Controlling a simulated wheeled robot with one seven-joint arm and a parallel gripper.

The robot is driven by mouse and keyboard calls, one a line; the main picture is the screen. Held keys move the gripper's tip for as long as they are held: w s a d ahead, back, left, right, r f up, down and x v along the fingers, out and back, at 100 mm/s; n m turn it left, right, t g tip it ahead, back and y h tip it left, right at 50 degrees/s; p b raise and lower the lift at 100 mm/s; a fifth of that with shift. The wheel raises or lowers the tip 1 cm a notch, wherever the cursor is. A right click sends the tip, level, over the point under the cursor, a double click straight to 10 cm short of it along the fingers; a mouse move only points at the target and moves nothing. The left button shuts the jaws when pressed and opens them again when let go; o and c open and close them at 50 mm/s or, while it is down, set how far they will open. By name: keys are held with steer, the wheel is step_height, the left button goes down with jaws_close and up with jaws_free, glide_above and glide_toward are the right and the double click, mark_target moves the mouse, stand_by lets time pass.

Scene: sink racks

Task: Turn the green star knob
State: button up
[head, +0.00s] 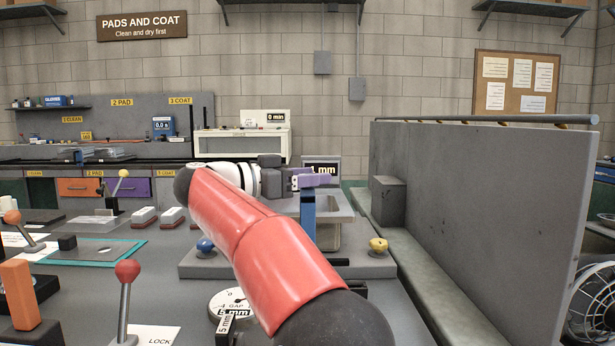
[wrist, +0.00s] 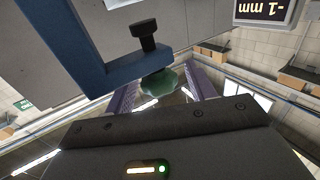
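The green star knob (wrist: 160,83) shows in the wrist view, below a black screw (wrist: 148,40) that runs through a blue bracket (wrist: 97,60). My gripper (wrist: 163,92) has its two purple fingers on either side of the knob, with a visible gap at each side, so it looks open around it. In the head view my gripper (head: 312,181) is at the top of the blue bracket (head: 308,215). The knob is hidden there behind the gripper and bracket.
A display (head: 322,168) behind the bracket reads 1 mm, with -1 mm in the wrist view. A tall grey panel (head: 470,200) stands to the right. A blue knob (head: 205,245), a yellow knob (head: 378,245) and a red-topped lever (head: 127,271) stand on the bench.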

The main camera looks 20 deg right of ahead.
steer(key=a, duration=0.8)
steer(key=shift+s, duration=0.25)
steer(key=shift+d, duration=0.1)
